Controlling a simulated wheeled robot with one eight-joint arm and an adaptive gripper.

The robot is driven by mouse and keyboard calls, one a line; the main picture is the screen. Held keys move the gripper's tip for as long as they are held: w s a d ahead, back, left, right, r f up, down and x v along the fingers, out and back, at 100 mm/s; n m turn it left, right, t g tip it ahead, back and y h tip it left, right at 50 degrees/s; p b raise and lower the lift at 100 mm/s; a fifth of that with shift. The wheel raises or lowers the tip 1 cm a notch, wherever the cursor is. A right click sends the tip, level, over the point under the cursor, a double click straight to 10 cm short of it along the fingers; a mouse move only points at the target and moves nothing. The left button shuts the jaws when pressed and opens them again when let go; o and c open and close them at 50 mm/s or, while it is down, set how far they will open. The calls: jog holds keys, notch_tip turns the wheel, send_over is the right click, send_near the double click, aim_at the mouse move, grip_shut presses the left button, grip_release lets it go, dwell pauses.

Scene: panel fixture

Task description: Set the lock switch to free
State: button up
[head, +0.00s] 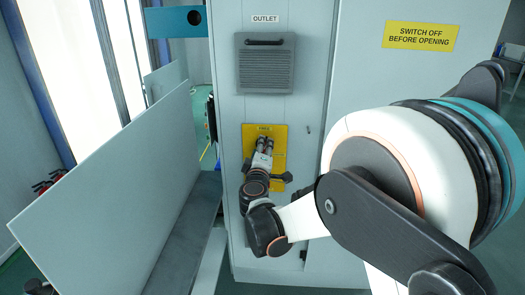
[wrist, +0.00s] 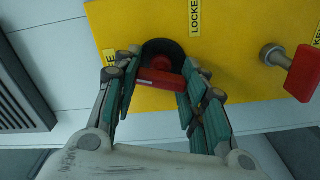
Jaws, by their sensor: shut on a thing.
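The lock switch (wrist: 160,77) shows in the wrist view as a red bar handle on a round black base. It sits on a yellow plate (wrist: 235,75). My gripper (wrist: 157,88) is shut on the red handle, with one finger on each side of it. A label reading "LOCKE…" (wrist: 195,17) stands above and right of the switch. A partly hidden label ending in "E" (wrist: 108,57) is at its left. Which label the handle points to I cannot tell. In the head view my gripper (head: 264,146) is at the yellow plate (head: 280,134) and hides the switch.
A second red handle on a metal stem (wrist: 303,73) stands right of the switch in the wrist view, near a cut-off label. In the head view a grey vented box (head: 265,68) under an "OUTLET" sign is above the plate. A large slanted panel (head: 110,190) stands at left.

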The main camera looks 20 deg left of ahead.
jog(key=shift+n, duration=2)
jog(key=o, duration=1.1)
jog(key=shift+f, duration=0.1)
jog(key=v, duration=1.2)
